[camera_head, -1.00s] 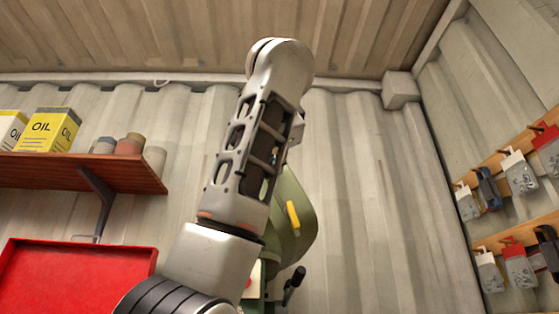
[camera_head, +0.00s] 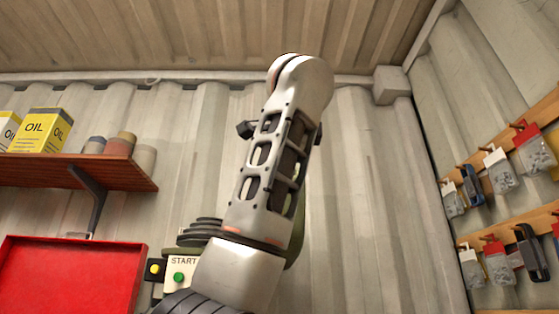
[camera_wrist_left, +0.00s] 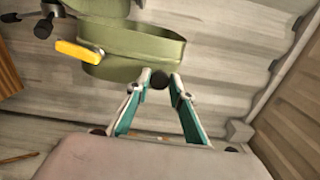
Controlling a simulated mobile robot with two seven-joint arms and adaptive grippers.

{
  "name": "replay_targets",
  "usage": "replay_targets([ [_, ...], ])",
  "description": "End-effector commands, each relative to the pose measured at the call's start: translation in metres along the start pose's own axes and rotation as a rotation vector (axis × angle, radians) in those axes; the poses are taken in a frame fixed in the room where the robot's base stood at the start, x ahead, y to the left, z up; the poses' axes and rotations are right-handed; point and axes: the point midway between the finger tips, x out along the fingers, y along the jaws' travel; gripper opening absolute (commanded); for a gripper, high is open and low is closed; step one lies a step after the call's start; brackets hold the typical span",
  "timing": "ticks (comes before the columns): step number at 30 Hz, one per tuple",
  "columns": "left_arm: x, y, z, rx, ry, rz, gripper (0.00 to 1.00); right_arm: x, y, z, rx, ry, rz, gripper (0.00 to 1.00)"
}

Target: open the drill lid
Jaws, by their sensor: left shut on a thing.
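The green drill lid (camera_wrist_left: 145,45) fills the upper part of the left wrist view, with a yellow piece (camera_wrist_left: 78,51) on its side. My left gripper (camera_wrist_left: 160,77) is shut on a dark round knob (camera_wrist_left: 159,82) at the lid's near edge. In the head view my left arm covers most of the drill, and only a green edge of the lid (camera_head: 297,240) shows to its right. Dark stepped discs (camera_head: 200,230) and the START panel (camera_head: 182,274) show to its left. My right gripper is out of view.
A red tray or panel (camera_head: 70,280) is at the lower left. A wooden shelf (camera_head: 80,170) with oil cans (camera_head: 45,130) and jars is above it. Pegboard rails with hanging packs (camera_head: 500,170) line the right wall. Bare corrugated wall lies between.

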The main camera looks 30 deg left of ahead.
Motion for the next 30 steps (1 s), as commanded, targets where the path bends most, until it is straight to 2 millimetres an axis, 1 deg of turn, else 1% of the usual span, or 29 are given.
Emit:
replay_targets([
  [3,-0.0012,0.0001,-0.0059,0.036,0.001,-0.005,0.00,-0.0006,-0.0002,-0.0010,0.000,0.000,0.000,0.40],
  [9,-0.0014,0.0020,-0.0108,0.067,0.000,-0.006,0.00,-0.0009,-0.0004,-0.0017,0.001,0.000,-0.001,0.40],
  [21,-0.0016,0.0020,-0.0109,0.071,-0.001,-0.006,0.00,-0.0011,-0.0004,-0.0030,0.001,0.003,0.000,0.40],
  [22,-0.0016,0.0019,-0.0109,0.071,-0.001,-0.006,0.29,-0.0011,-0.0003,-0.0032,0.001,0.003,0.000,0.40],
  [23,-0.0015,0.0020,-0.0109,0.071,-0.001,-0.006,0.37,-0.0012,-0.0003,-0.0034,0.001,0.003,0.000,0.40],
  [30,-0.0006,0.0034,-0.0117,0.072,-0.001,-0.003,0.38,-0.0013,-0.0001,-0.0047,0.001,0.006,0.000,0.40],
])
